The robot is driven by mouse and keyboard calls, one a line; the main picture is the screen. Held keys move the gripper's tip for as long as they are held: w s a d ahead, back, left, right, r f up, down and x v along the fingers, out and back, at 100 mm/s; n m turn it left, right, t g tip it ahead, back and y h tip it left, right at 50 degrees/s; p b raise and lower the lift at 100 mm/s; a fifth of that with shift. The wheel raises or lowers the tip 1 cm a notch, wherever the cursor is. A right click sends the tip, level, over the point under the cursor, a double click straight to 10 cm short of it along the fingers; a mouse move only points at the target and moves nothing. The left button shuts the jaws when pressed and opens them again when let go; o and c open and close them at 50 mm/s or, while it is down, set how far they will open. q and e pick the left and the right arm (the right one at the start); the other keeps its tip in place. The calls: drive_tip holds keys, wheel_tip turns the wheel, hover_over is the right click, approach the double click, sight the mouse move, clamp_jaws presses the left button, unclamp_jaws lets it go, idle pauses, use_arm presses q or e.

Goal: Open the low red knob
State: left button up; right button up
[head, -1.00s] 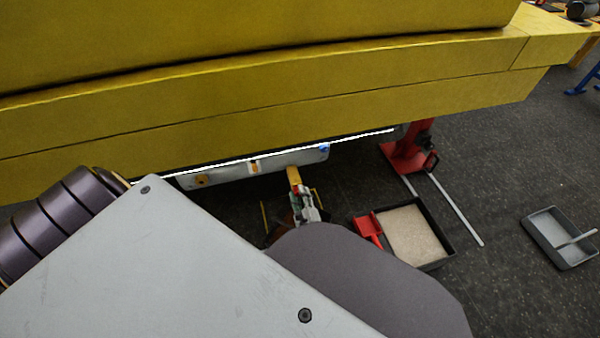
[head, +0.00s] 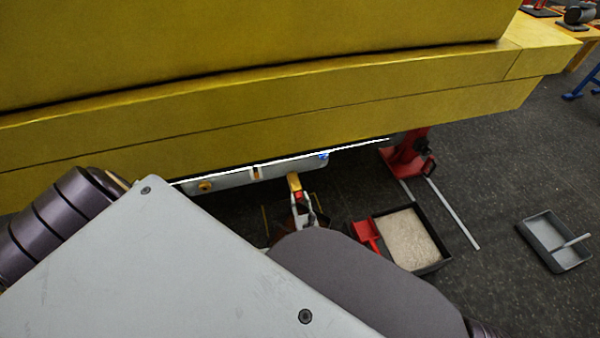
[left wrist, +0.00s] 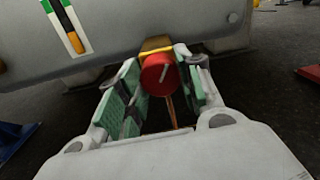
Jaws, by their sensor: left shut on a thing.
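The low red knob (left wrist: 157,80) is a round red disc with a pale line on its face. It sits on a yellow-orange mount at the lower edge of a grey tank-like body (left wrist: 120,30). My left gripper (left wrist: 160,88) has its green-padded fingers on either side of the knob and is shut on it. In the head view the left gripper (head: 302,207) is small, below the yellow-orange mount (head: 294,182), and partly hidden by my own arm. The knob is barely visible there. My right gripper is not in view.
A large yellow boom (head: 280,100) hangs over the work area. A black tray of pale grit (head: 410,238) with a red scoop (head: 365,236) lies on the floor to the right. A red stand (head: 405,158) is behind it. A grey tray (head: 555,240) lies farther right on open floor.

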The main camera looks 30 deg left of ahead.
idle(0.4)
use_arm(q)
drive_tip(key=o, duration=1)
drive_tip(key=shift+o, duration=0.2)
drive_tip(key=shift+r, duration=0.25)
wheel_tip(320, 180, up, 9)
drive_tip(key=shift+r, duration=0.2)
idle(0.6)
idle(0.8)
